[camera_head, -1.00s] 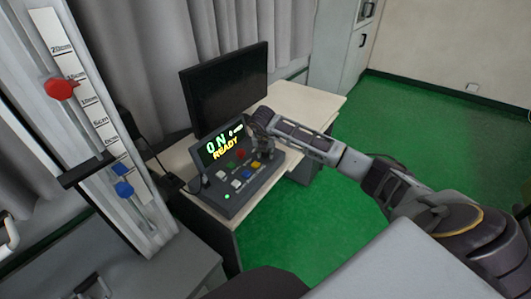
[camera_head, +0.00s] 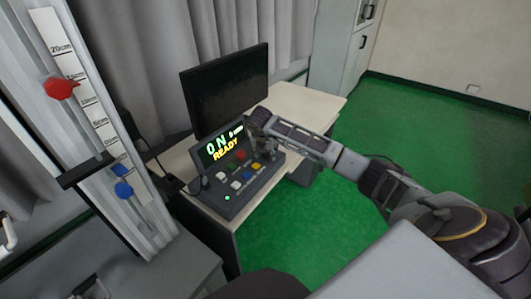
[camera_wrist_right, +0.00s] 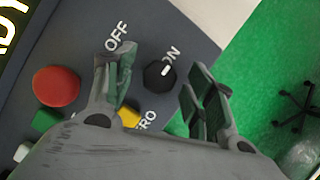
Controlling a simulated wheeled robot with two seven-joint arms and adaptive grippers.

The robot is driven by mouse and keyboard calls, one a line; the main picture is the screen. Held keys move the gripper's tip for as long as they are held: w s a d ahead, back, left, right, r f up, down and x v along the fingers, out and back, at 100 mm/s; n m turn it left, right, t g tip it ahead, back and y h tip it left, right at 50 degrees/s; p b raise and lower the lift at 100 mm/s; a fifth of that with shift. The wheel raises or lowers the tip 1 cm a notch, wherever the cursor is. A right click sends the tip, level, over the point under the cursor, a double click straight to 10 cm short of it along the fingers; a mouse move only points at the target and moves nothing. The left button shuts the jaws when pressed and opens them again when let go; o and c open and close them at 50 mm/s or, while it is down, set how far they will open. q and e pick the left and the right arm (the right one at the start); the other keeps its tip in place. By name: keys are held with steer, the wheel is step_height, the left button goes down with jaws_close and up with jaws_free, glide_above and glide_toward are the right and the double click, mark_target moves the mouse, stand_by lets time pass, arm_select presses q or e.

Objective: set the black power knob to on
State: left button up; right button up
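The black power knob (camera_wrist_right: 159,74) shows in the right wrist view, between the printed words OFF and ON. Its white mark points toward ON. My right gripper (camera_wrist_right: 163,84) is open, with one finger on each side of the knob and visible gaps to it. In the head view my right gripper (camera_head: 257,138) is at the right end of the control box (camera_head: 232,199) and hides the knob. The box's display (camera_head: 222,143) reads ON and READY. I cannot make out my left gripper in the head view.
A red button (camera_wrist_right: 56,88) and several smaller coloured buttons lie close to the gripper. A dark monitor (camera_head: 226,88) stands behind the box on a pale desk (camera_head: 305,105). The drop tower (camera_head: 105,130) stands at the left. Green floor (camera_head: 430,140) is clear at the right.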

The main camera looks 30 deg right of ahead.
steer(key=v, duration=1.2)
stand_by(0.4)
steer(key=shift+s+f, duration=0.1)
stand_by(0.5)
